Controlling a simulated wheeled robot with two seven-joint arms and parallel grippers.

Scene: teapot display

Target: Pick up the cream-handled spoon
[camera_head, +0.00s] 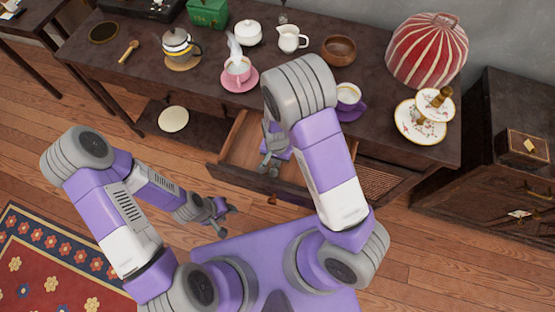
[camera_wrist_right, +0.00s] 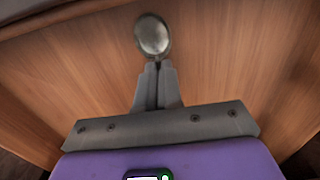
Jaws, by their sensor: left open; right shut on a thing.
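My right gripper (camera_head: 268,166) reaches down into an open wooden drawer (camera_head: 240,145) under the dark table. In the right wrist view the gripper (camera_wrist_right: 157,75) has its fingers close together, shut on a spoon. The spoon's shiny metal bowl (camera_wrist_right: 153,35) sticks out past the fingertips, over the wooden drawer bottom. Its handle is hidden by the fingers, so I cannot see a cream colour. My left gripper (camera_head: 218,214) is open and empty, low over the floor left of the drawer.
A pink cup (camera_head: 237,66) on a saucer, a white creamer (camera_head: 291,38), a wooden bowl (camera_head: 338,50), a purple cup (camera_head: 348,93) and a tiered plate stand (camera_head: 420,124) stand on the table. A wooden spoon (camera_head: 129,50) lies at its left. Floor is clear around my left gripper.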

